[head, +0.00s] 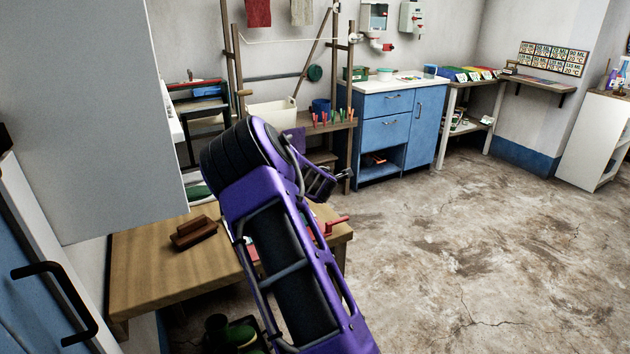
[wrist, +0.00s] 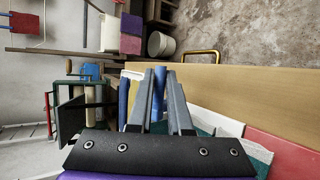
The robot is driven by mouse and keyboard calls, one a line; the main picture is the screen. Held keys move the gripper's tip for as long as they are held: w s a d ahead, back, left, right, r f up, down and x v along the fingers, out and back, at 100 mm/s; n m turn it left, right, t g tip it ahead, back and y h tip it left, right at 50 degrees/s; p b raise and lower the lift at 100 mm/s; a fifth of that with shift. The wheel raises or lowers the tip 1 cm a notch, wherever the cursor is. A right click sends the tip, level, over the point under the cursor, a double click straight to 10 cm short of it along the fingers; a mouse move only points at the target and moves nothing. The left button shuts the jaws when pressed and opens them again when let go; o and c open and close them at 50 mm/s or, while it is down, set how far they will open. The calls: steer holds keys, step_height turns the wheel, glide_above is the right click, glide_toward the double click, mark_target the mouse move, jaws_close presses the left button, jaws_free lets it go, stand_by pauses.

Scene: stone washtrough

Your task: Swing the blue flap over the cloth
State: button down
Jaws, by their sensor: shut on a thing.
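In the wrist view my gripper (wrist: 165,72) is shut on a blue piece (wrist: 158,95), which looks like the blue flap. More blue shows left of the fingers. A pale and teal cloth-like piece (wrist: 213,122) lies just right of the fingers, with a flat red piece (wrist: 285,153) further right. I cannot tell which of these is the cloth, or how far the flap lies over it. In the head view my arm hides the flap and most of the work spot. Red bits (head: 335,224) show at the table's right end.
The wooden table (head: 150,265) carries a brown wooden block with a handle (head: 194,232) on its left part. A grey cabinet (head: 90,110) stands close on the left. A blue cabinet (head: 388,128) stands at the back. The floor (head: 470,250) to the right is clear.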

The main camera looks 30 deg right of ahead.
steer(key=shift+s+a+f+m+t, duration=0.15)
steer(key=shift+s+f+t, duration=0.2)
steer(key=shift+f+t, duration=0.25)
steer(key=shift+s+a+f+m+t, duration=0.15)
steer(key=shift+s+f+t, duration=0.2)
steer(key=shift+f+t, duration=0.25)
steer(key=c, duration=0.9)
jaws_free()
steer(key=shift+w, duration=0.2)
steer(key=shift+o, duration=0.3)
steer(key=shift+s, duration=0.1)
steer(key=shift+d+r, duration=0.1)
steer(key=shift+d, duration=0.05)
